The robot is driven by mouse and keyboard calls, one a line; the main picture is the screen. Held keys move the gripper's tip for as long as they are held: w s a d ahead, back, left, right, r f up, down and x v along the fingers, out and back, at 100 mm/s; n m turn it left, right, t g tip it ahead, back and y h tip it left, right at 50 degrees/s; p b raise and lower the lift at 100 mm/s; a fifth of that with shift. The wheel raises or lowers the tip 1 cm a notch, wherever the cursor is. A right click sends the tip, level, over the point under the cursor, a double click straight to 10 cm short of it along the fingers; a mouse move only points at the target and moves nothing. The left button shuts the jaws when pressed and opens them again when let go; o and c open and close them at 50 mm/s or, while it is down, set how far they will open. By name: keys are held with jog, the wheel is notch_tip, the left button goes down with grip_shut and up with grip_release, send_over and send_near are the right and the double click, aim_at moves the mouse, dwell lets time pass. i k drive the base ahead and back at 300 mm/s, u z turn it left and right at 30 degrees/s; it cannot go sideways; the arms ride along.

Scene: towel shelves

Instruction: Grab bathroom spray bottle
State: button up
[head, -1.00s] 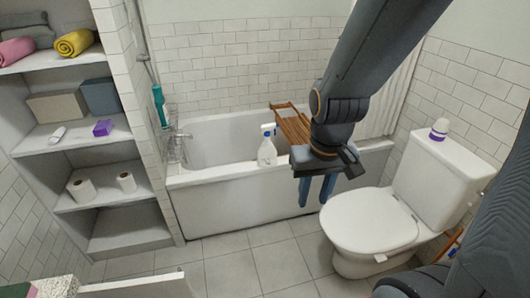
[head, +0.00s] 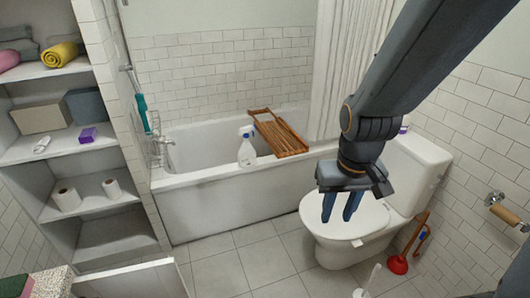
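The spray bottle (head: 247,152) is white with a blue and white trigger head. It stands upright on the front rim of the bathtub (head: 200,178), left of the wooden bath rack. My gripper (head: 340,212) hangs from the upper right with its two blue fingers pointing down. The fingers are apart with nothing between them. The gripper is to the right of the bottle and lower in the picture, in front of the toilet, and does not touch the bottle. The bottle is in full view.
The toilet (head: 335,232) stands on the right, with a red plunger (head: 398,264) beside it. A wooden rack (head: 278,133) lies across the tub. Shelves (head: 60,143) with towels, boxes and paper rolls fill the left. Tiled floor (head: 245,262) before the tub is clear.

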aim_at(246, 155)
jog(key=z, duration=0.05)
jog(key=i, duration=1.35)
jog(key=u, duration=0.6)
